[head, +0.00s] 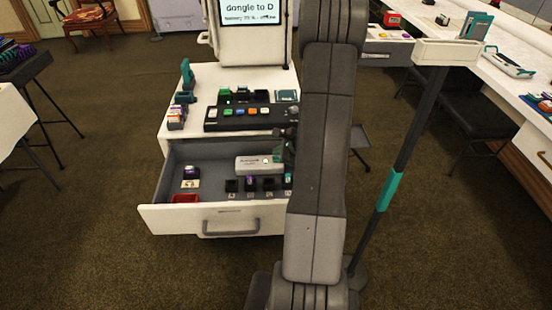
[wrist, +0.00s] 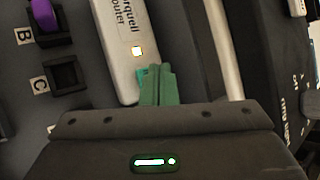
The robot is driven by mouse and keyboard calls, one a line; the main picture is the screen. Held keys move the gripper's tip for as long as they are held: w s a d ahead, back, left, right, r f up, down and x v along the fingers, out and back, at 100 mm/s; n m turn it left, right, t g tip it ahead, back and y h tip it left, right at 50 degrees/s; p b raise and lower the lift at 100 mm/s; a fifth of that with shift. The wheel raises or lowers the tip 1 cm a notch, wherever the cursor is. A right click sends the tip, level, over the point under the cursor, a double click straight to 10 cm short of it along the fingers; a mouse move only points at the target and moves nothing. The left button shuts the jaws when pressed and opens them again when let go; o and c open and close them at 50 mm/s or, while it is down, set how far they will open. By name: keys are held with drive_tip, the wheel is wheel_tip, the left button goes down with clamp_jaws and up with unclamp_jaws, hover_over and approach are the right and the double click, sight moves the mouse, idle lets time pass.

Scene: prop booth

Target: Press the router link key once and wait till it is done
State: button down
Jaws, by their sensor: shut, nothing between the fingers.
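The router (head: 258,164) is a pale grey box lying in the open drawer, and in the wrist view (wrist: 118,40) part of its printed name shows. In the head view my gripper (head: 279,156) is at the router's right end.
The open drawer (head: 160,216) holds black sockets (head: 232,186), a small dongle (head: 191,172) and a red tray (head: 185,198). A purple piece (wrist: 46,14) fills socket B; socket C (wrist: 68,75) is empty. A screen (head: 248,12) reads "Dongle to D". A button strip (head: 238,113) sits above the drawer.

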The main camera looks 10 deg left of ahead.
drive_tip(key=shift+r+p, duration=1.7)
drive_tip(key=shift+r, duration=0.75)
